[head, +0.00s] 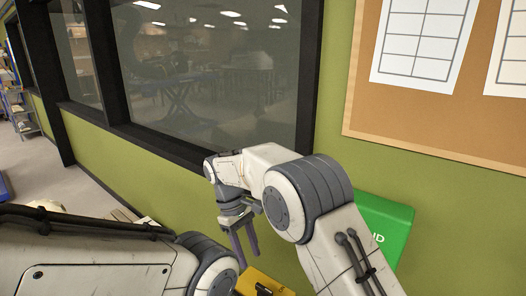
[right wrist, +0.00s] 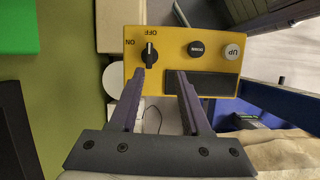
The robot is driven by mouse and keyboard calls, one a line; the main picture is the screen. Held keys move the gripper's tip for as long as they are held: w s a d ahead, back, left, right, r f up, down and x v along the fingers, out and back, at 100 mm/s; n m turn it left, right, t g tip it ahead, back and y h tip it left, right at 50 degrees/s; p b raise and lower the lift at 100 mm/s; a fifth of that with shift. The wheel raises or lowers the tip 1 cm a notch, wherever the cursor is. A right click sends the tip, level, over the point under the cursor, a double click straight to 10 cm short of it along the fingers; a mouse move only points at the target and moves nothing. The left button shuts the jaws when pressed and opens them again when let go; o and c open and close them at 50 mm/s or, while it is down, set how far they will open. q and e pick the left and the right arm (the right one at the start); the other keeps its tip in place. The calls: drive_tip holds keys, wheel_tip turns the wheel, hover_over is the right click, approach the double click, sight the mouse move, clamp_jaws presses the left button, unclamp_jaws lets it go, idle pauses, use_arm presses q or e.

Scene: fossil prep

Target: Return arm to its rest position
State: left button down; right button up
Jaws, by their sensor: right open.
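My right gripper (head: 245,253) hangs at the end of my right arm, fingers pointing down, near the green wall in the head view. In the right wrist view its two purple fingers (right wrist: 160,74) are apart with nothing between them. They overlap the near edge of a yellow control box (right wrist: 205,62); I cannot tell if they touch it. The box also shows in the head view (head: 270,281), partly hidden by my arm. Only links of my left arm show at the lower left; the left gripper is out of view.
The box has a black knob (right wrist: 149,54), its mark seemingly toward OFF, a black button (right wrist: 196,49) and a grey UP button (right wrist: 232,51). A green box (head: 385,222) is on the wall beside my right arm. A dark-framed window (head: 210,70) and corkboard (head: 400,110) are behind.

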drive_tip(key=s+d+r+m+t+y, duration=0.1)
drive_tip(key=s+r, duration=0.2)
drive_tip(key=s, duration=0.4)
drive_tip(key=s+d+r+y, duration=0.1)
drive_tip(key=s+d+r, duration=0.15)
drive_tip(key=s, duration=0.45)
drive_tip(key=s+d+f+m+y, duration=0.1)
drive_tip(key=s+d, duration=0.1)
drive_tip(key=s, duration=0.4)
drive_tip(key=s+d+m+t+y, duration=0.1)
drive_tip(key=s+d, duration=0.2)
drive_tip(key=s, duration=0.4)
drive_tip(key=shift+d+f, duration=0.3)
drive_tip(key=shift+f, duration=0.1)
drive_tip(key=shift+d, duration=0.1)
